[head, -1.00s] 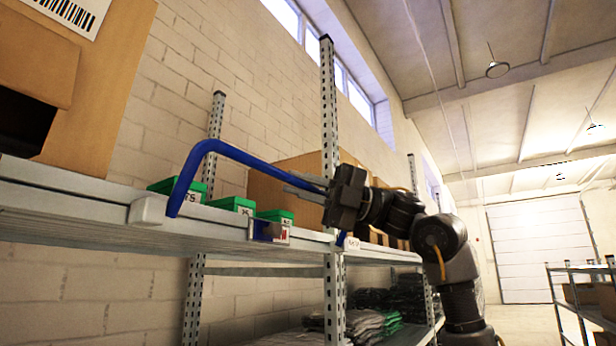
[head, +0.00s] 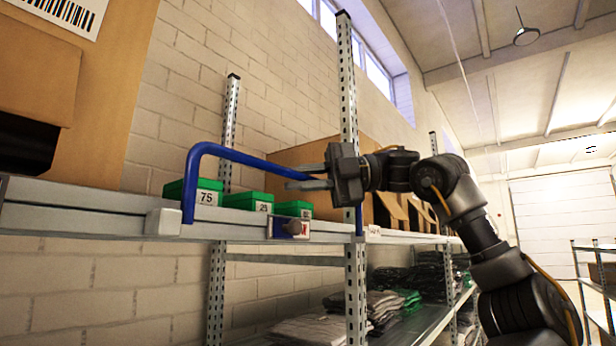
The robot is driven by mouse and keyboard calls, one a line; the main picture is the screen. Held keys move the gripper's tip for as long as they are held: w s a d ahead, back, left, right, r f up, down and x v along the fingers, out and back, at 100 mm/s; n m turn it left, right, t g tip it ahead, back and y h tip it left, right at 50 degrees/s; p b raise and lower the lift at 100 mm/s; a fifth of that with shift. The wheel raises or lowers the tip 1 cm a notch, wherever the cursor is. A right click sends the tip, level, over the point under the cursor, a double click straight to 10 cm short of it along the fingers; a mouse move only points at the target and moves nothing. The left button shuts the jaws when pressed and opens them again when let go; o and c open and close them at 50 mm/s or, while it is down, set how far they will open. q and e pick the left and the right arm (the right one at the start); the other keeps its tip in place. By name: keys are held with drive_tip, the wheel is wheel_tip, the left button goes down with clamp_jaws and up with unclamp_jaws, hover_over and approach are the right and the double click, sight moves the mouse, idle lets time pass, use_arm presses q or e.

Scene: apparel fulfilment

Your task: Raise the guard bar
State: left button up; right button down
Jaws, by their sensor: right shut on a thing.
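The blue guard bar (head: 240,156) is a U-shaped tube at the front edge of the upper shelf. Its left leg stands nearly upright beside a pale bracket block (head: 163,222), and its top runs right toward the metal post. Its right leg shows below my right gripper. My right gripper (head: 305,178) comes in from the right and is shut on the guard bar near its right end. The gripper body hides the bar's right corner. My left gripper is not in view.
Green boxes (head: 195,191) and brown cartons stand on the upper shelf (head: 90,212) behind the bar. A small latch-like block (head: 288,228) sits on the shelf edge. A perforated post (head: 347,90) rises behind the gripper. Folded clothes (head: 320,328) lie on the lower shelf.

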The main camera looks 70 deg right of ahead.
drive_tip(key=shift+f, duration=0.1)
drive_tip(key=c, duration=1.4)
unclamp_jaws()
drive_tip(key=shift+w, duration=0.1)
drive_tip(key=b+v, duration=0.1)
drive_tip(key=v, duration=1)
drive_tip(key=shift+w, duration=0.1)
